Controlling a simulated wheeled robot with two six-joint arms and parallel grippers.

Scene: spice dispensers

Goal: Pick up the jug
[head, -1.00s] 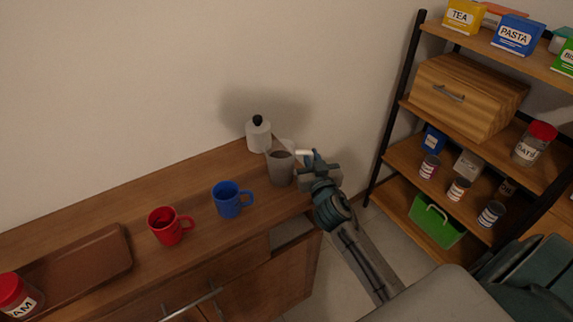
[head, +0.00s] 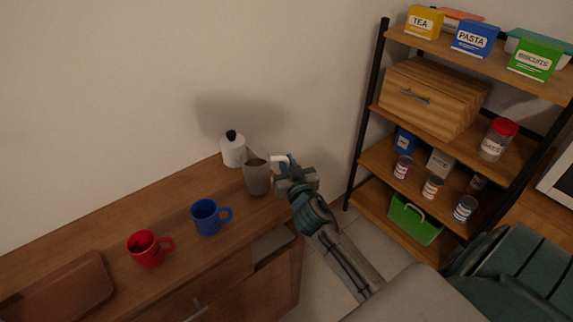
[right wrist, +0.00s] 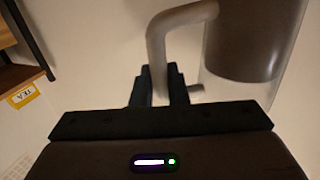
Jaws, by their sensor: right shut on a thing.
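The jug (head: 256,180) is a see-through grey vessel with dark contents, upright at the right end of the wooden counter. I cannot tell whether its base touches the counter. My right gripper (head: 284,165) is on its right side, shut on its pale handle (head: 276,161). In the right wrist view, the handle (right wrist: 157,45) comes down between the two dark fingers (right wrist: 160,85), with the jug body (right wrist: 245,50) to the right. My left gripper is not in view.
A white bottle with a black cap (head: 233,151) stands behind the jug, close to it. A blue mug (head: 208,218) and a red mug (head: 147,249) stand to the left, near a brown tray (head: 60,290). A shelf unit (head: 375,150) stands to the right beyond a floor gap.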

